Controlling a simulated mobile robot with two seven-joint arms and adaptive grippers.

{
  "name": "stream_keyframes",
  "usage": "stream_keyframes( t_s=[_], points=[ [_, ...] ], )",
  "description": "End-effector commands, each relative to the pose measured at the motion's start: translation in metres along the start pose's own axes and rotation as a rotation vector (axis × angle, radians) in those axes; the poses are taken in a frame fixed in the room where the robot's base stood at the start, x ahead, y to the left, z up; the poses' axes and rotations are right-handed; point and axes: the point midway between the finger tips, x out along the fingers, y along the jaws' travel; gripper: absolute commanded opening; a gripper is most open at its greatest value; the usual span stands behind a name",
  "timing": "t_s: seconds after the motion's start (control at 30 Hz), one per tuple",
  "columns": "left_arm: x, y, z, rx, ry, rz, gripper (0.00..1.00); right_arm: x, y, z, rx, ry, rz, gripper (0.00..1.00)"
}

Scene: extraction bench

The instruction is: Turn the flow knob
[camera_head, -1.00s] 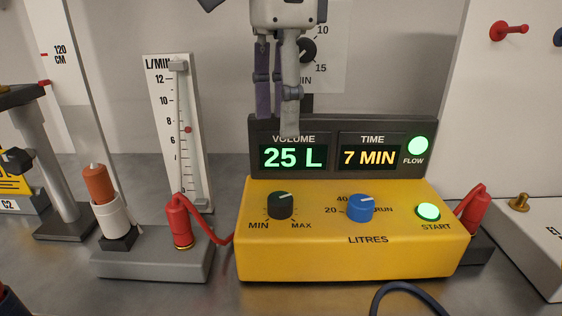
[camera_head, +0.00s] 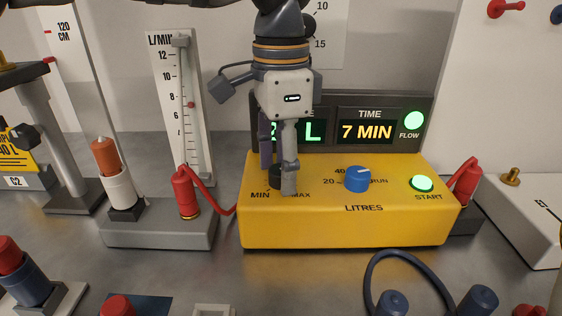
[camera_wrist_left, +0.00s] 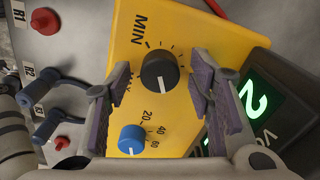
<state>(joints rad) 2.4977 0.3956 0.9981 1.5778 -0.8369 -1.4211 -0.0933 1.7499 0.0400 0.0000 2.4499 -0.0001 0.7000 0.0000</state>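The black flow knob (camera_head: 274,177) sits on the yellow control box (camera_head: 400,228) between MIN and MAX marks. In the head view my left gripper (camera_head: 278,181) hangs over it, and one finger hides part of the knob. In the left wrist view the knob (camera_wrist_left: 159,73) lies between the two spread fingers of the left gripper (camera_wrist_left: 159,66), with a gap visible on both sides. Its white pointer line shows there. I cannot tell whether the fingertips reach down to the knob's height. My right gripper is not in view.
A blue litres knob (camera_head: 357,179) and a lit green START button (camera_head: 422,183) are to the right on the box. The dark display (camera_head: 426,104) stands behind, its volume side partly covered by my gripper. A red plug (camera_head: 185,192) and flow gauge (camera_head: 180,110) stand left.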

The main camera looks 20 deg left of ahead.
Motion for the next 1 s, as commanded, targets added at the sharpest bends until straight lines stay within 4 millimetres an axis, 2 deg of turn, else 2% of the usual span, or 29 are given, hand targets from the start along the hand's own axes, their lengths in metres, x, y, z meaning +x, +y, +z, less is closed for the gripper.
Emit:
stream_keyframes(
  t_s=[0.03,0.17,0.2,0.33,0.6,0.83,0.87,0.93,1.0],
  points=[
    [0.0,0.0,0.0,0.0,0.0,0.0,0.34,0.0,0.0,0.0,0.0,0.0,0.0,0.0],
    [0.0,-0.0001,0.0,0.0,0.0,0.0,0.04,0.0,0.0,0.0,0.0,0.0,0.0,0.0],
    [0.0,-0.0001,0.0,0.0,-0.001,0.0,0.01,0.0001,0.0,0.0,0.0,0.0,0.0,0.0],
    [-0.0001,0.0,0.0002,-0.02,-0.003,-0.001,0.01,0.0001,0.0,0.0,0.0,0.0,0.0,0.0],
    [-0.0002,-0.0003,0.0003,-0.211,-0.002,-0.001,0.01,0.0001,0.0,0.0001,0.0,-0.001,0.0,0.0],
    [0.0001,-0.0002,0.0002,-0.216,-0.001,0.001,0.01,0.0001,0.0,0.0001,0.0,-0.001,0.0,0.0],
    [0.0001,-0.0002,0.0002,-0.215,-0.001,0.001,0.31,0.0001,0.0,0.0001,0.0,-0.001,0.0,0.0],
    [0.0001,-0.0002,0.0002,-0.215,-0.001,0.001,0.47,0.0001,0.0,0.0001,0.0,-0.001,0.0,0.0],
    [0.0001,-0.0002,0.0001,-0.215,-0.001,0.001,0.49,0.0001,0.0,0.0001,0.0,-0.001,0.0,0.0]
  ],
)
